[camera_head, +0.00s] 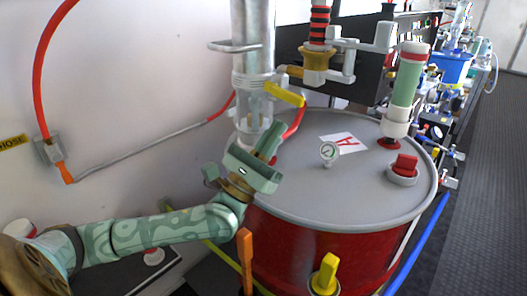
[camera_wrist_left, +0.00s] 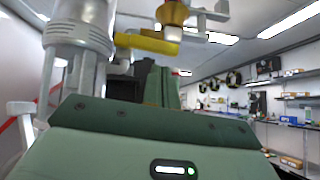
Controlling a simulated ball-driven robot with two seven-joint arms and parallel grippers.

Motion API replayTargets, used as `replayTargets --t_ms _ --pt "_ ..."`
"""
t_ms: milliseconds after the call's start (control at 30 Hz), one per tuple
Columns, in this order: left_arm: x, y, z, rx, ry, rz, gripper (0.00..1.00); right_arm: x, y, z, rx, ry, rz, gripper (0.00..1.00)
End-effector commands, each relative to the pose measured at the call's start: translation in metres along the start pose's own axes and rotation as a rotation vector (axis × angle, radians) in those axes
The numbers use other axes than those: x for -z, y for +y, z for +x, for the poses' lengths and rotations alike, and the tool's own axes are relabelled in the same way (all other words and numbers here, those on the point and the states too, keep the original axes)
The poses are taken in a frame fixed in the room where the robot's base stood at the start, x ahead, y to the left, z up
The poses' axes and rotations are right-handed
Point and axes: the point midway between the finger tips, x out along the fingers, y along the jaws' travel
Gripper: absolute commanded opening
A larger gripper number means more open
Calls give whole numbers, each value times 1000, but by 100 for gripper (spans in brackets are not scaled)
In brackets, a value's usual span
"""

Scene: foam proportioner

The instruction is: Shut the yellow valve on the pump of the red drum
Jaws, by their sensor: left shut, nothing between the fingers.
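The red drum (camera_head: 300,245) stands in the middle of the head view with a grey lid. A silver pump (camera_head: 254,65) rises from the lid's back left. The yellow valve handle (camera_head: 284,94) sticks out from the pump to the right, angled slightly down. In the left wrist view the yellow handle (camera_wrist_left: 146,43) lies ahead, beyond the fingers. My left gripper (camera_head: 272,140) is shut and empty, just below the handle and in front of the pump's lower part. It seems apart from the handle. Its fingers (camera_wrist_left: 162,86) also show in the wrist view. My right gripper is out of view.
A second yellow handle (camera_head: 326,275) is low at the drum's front. An orange handle (camera_head: 246,255) stands near my left arm. Floor is clear at right.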

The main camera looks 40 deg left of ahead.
Motion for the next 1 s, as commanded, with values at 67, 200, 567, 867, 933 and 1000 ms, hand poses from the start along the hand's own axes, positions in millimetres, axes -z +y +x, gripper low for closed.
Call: replayTargets --t_ms 67,200,567,867,933,1000 --pt "-1 0 13 0 -3 -1 0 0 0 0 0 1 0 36" --pt "0 0 27 0 -1 -1 0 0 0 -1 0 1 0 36" --pt "1 0 33 1 2 0 0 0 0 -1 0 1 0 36" --pt "-16 -3 48 -80 -3 -79 0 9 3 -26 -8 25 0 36" --pt "-15 -4 48 -101 -4 -100 0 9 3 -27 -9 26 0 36" --pt "-14 -4 47 -106 -5 -105 0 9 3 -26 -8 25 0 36"
